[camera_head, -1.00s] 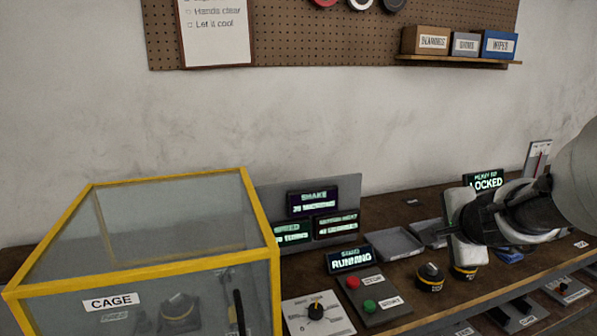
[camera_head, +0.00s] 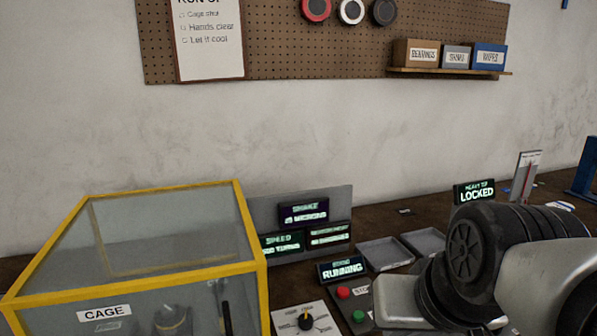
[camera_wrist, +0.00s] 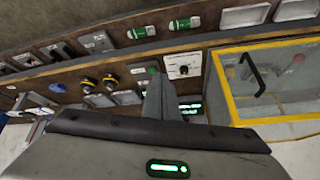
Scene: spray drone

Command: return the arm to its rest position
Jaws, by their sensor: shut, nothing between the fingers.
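My arm fills the lower right of the head view, with its black and light grey links (camera_head: 490,250) over the bench. My gripper (camera_wrist: 158,90) shows in the wrist view as a grey body with a dark edge and narrow fingers close together. It is shut and empty, with no object held. In the head view, a light grey part of my arm hides some of the button panel; the fingertips cannot be made out there.
The yellow-framed cage (camera_head: 150,265) stands left and is closed. The running display (camera_head: 342,269), red button (camera_head: 343,292), green button (camera_head: 358,316) and dial (camera_head: 306,320) are near my arm. Grey trays (camera_head: 385,253) and the locked display (camera_head: 474,191) stand behind it.

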